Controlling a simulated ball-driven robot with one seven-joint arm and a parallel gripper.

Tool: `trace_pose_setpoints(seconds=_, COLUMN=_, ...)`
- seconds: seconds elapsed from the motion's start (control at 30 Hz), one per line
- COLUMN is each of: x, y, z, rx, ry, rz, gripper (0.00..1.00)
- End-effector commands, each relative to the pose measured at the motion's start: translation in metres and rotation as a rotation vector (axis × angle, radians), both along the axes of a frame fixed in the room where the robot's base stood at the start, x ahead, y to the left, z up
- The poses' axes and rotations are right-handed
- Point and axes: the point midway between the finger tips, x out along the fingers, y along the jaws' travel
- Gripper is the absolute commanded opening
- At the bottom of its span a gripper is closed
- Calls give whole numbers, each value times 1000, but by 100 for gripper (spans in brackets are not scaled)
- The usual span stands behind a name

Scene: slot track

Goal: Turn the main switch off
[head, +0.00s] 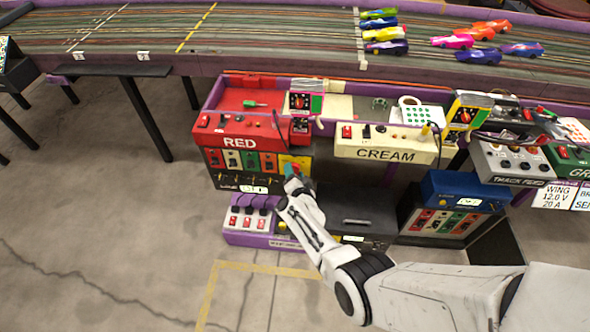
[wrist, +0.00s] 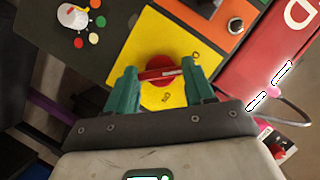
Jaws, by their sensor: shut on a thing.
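The main switch is a red rotary knob (wrist: 160,72) on a yellow plate (wrist: 184,49) in the wrist view. My gripper (wrist: 163,76) has its two green fingers on either side of the knob's red bar and is shut on it. In the head view the yellow plate (head: 297,160) shows at the right end of the panel below the red RED station (head: 240,143). My gripper (head: 291,170) reaches it there, and my arm hides most of the knob.
A cream CREAM station (head: 385,148) stands to the right. A purple-based switch box (head: 250,222) sits low, beside a dark box (head: 356,217). In the wrist view, an orange plate (wrist: 222,14) and a dial (wrist: 75,15) lie near the yellow plate. Floor at left is clear.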

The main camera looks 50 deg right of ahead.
Motion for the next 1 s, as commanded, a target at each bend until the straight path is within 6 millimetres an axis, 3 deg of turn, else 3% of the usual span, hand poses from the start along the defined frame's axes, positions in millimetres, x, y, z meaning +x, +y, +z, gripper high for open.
trace_pose_setpoints(seconds=0.67, x=0, y=1, z=-1, rx=-40, ry=55, rz=4, gripper=23)
trace_pose_setpoints(seconds=0.7, x=0, y=1, z=-1, rx=-40, ry=55, rz=4, gripper=54)
trace_pose_setpoints(seconds=1.0, x=0, y=0, z=0, rx=-40, ry=53, rz=2, gripper=79)
